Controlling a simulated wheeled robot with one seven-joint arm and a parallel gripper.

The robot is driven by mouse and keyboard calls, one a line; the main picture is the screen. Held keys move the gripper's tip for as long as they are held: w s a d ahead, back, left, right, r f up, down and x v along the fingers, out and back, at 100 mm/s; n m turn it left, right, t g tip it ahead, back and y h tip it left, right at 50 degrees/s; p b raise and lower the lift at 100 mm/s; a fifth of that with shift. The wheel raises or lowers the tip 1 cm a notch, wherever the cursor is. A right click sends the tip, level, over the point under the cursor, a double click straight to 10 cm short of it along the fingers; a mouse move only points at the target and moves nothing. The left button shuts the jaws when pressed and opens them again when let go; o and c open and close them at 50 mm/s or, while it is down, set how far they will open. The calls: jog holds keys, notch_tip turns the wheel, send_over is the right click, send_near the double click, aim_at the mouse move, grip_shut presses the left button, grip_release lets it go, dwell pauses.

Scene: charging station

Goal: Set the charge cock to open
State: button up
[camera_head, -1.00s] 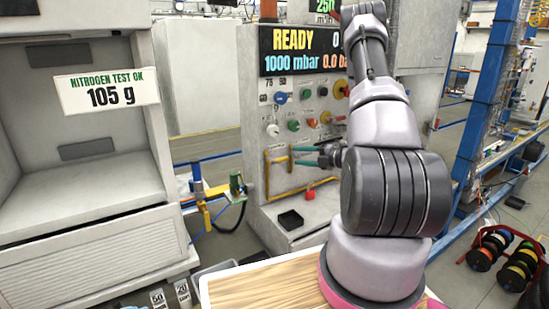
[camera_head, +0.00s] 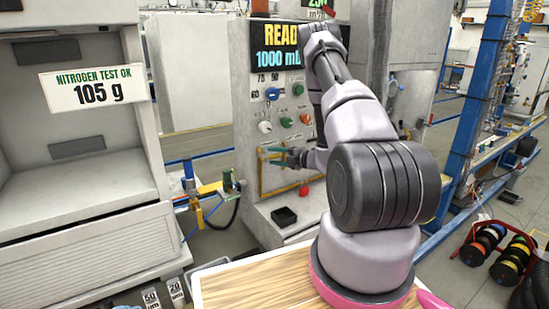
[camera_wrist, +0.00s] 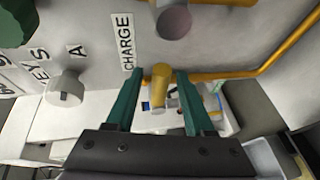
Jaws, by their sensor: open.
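The charge cock (camera_wrist: 160,88) shows in the wrist view as a short yellow handle below the CHARGE label (camera_wrist: 125,42), at the start of a yellow pipe. My gripper (camera_wrist: 158,75) is open, with one teal finger on each side of the handle. A gap shows on both sides, so the fingers do not look closed on it. In the head view my gripper (camera_head: 267,156) is at the yellow pipework (camera_head: 262,180) on the grey panel, pointing left. I cannot make out the cock itself there. The wrist view does not show clearly how the cock is turned.
A white knob (camera_wrist: 66,88) and a round dark knob (camera_wrist: 174,22) sit close to the fingers. A green-tipped hose fitting (camera_head: 228,180) stands to the left.

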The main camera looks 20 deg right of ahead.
jog(key=shift+w, duration=0.1)
jog(key=shift+a, duration=0.1)
grip_shut()
dwell(1.3)
